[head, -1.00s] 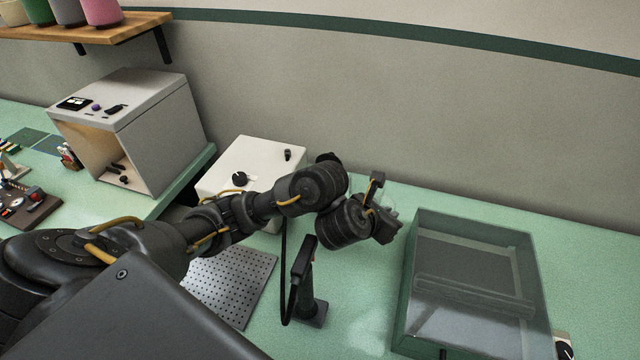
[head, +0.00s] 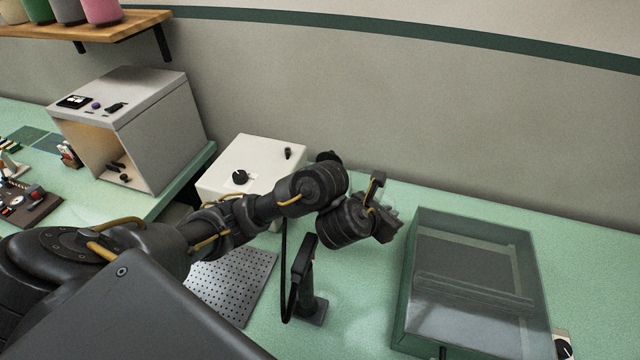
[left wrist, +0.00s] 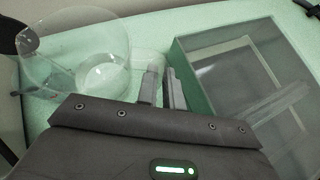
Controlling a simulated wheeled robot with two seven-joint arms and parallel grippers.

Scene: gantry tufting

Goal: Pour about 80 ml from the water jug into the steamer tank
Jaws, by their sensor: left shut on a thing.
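The clear water jug (left wrist: 75,50) shows at the left of the left wrist view, its handle side toward my left gripper (left wrist: 162,88). My left gripper is shut on the jug's clear handle. In the head view, my left gripper (head: 390,228) is above the bench, left of the glass-topped case, and mostly hides the jug. The water level is hard to make out. A white steamer box (head: 255,160) with a black knob stands behind my left arm. Its tank opening is not distinguishable. My right gripper is not in view.
A green case with a clear top (head: 402,300) stands to the right of the gripper. A black handheld wand (head: 305,275) with a hose stands upright in front. A perforated plate (head: 238,285) lies to its left. A grey open-fronted box (head: 160,130) stands farther left.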

